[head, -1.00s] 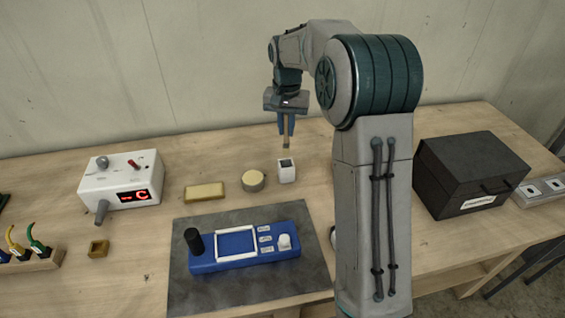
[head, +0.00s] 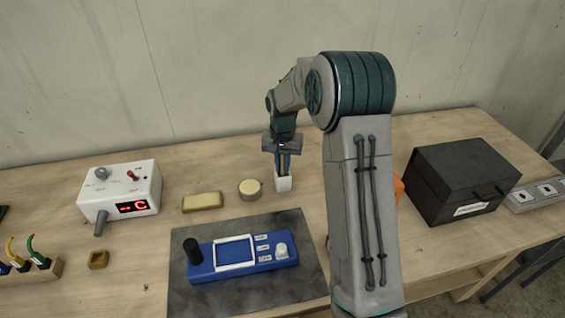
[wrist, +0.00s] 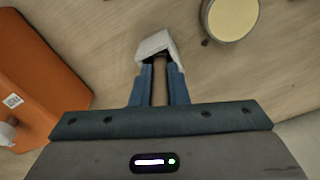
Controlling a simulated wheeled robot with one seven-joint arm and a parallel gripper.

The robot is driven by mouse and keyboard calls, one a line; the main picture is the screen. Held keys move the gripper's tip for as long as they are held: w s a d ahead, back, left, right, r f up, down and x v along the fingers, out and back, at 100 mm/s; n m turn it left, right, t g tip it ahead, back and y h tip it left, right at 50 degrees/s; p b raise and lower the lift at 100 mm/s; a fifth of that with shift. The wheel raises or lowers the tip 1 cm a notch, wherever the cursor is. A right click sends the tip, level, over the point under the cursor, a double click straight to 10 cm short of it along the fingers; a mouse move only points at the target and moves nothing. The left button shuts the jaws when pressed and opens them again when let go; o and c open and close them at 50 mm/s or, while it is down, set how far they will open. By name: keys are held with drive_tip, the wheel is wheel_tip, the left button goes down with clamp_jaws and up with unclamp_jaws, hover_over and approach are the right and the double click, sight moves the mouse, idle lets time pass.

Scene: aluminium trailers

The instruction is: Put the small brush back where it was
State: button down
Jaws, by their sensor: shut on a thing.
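My gripper (head: 283,168) points down right over the small white holder (head: 283,184) at the back of the bench. In the wrist view, its blue fingers (wrist: 160,70) are shut on the small brush (wrist: 160,88), a thin brown stick between them. The brush's far end reaches into the mouth of the white holder (wrist: 153,43). How deep it sits, and whether it touches the bottom, is hidden by the fingers and the holder's wall. The holder stands upright on the bench.
A round tin (head: 250,190) stands close left of the holder, then a yellow block (head: 202,202) and a white meter box (head: 120,190). A blue device (head: 243,255) lies on a grey mat (head: 190,298). An orange thing (wrist: 40,75) and a black case (head: 460,180) are to the right.

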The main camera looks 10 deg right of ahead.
drive_tip(key=shift+f, duration=0.25)
drive_tip(key=c, duration=1.4)
unclamp_jaws()
drive_tip(key=shift+r, duration=0.1)
drive_tip(key=shift+r, duration=0.15)
wheel_tip(320, 180, up, 11)
drive_tip(key=shift+r+b, duration=0.1)
drive_tip(key=shift+b, duration=0.65)
drive_tip(key=shift+s+r, duration=0.2)
drive_tip(key=shift+r, duration=0.4)
drive_tip(key=s+n+t, duration=0.3)
drive_tip(key=s+n, duration=0.1)
drive_tip(key=s, duration=2.6)
drive_tip(key=shift+s+r+n+t, duration=0.2)
drive_tip(key=shift+r+n+t, duration=0.1)
drive_tip(key=shift+r, duration=0.1)
